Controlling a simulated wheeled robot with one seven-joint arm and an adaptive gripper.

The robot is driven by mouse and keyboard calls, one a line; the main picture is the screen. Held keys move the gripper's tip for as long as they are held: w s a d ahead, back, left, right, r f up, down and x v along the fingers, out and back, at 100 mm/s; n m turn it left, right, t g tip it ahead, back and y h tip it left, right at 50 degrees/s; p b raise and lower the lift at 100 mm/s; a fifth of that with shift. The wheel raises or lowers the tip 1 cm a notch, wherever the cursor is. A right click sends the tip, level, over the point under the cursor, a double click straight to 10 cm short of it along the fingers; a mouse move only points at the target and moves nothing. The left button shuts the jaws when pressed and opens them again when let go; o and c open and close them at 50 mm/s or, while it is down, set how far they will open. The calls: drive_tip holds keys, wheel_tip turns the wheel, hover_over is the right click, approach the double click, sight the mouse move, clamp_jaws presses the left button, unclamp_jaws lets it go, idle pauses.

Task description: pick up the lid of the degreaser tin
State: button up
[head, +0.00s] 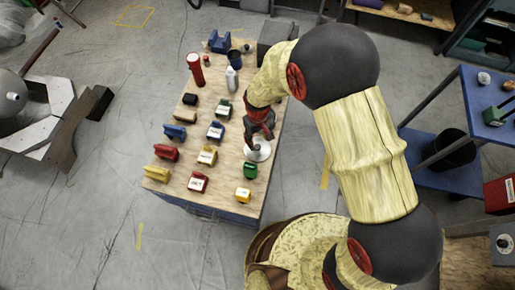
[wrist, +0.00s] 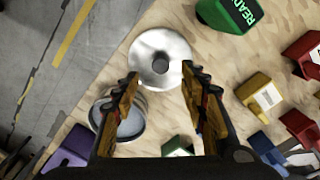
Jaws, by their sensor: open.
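The lid is a silver disc with a grey knob (wrist: 160,64) in the middle. It is in the wrist view just ahead of my fingertips, and shows as a pale disc (head: 258,153) near the right edge of the wooden tabletop in the head view. My gripper (wrist: 161,80) is open, with its fingers on either side of the lid's near part; I cannot tell its height above the lid. It points down in the head view (head: 256,143). A round metal tin (wrist: 127,120) stands beside the lid, partly hidden by my left finger; its label is not visible.
Several coloured blocks stand on the tabletop (head: 222,185), including a green one (wrist: 230,16) marked READY beyond the lid. A purple object (wrist: 65,150) is near the lower left of the wrist view. A red cylinder (head: 195,70) and white bottle (head: 231,79) stand farther back.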

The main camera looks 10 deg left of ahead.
sight(257, 146)
wheel_tip(257, 146, down, 6)
drive_tip(key=shift+f+b, duration=0.1)
drive_tip(key=shift+b, duration=0.65)
drive_tip(key=shift+c, duration=1.2)
drive_tip(key=c, duration=0.7)
drive_tip(key=shift+c, duration=0.7)
